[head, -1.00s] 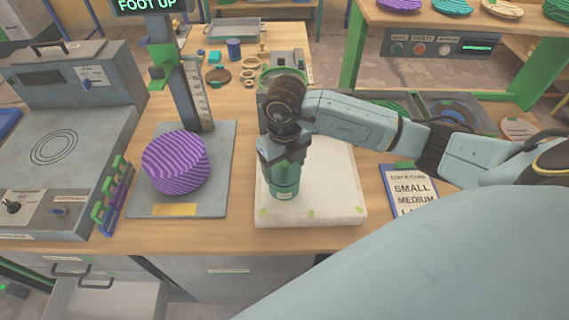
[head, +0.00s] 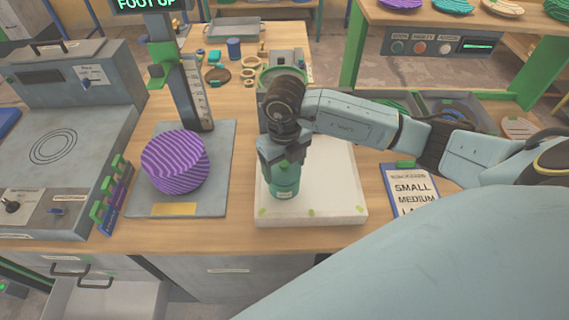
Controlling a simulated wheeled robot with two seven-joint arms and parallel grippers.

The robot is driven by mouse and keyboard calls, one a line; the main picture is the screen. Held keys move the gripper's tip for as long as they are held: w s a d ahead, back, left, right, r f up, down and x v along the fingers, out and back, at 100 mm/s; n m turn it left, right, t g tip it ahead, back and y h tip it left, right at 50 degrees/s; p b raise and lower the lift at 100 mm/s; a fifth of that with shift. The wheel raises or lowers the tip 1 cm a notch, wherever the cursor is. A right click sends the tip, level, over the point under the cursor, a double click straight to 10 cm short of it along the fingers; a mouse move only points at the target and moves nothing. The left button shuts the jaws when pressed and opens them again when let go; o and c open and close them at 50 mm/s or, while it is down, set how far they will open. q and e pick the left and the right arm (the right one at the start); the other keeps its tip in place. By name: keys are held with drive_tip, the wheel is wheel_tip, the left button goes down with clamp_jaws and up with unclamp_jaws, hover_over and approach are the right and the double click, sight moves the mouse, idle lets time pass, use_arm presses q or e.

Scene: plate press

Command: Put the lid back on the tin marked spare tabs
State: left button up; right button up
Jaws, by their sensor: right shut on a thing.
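A small teal-green tin (head: 285,187) with a pale label low on its side stands upright on the white board in the middle of the bench. The label is too small to read. My right gripper (head: 284,165) points down over the tin, its fingers shut on the green lid at the tin's top. The fingers hide most of the lid, so I cannot tell whether it is fully seated. My left gripper is not in view.
The white board (head: 335,205) has free room right of the tin. A press with a purple striped cylinder (head: 175,162) stands left. A size card (head: 412,190) lies right. Rings, a blue pot (head: 234,48) and a brown disc (head: 217,76) lie behind.

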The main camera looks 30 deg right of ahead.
drive_tip(key=o, duration=1)
drive_tip(key=shift+o, duration=0.2)
drive_tip(key=shift+r, duration=0.1)
drive_tip(key=shift+r+p, duration=2.55)
drive_tip(key=shift+r, duration=0.9)
clamp_jaws()
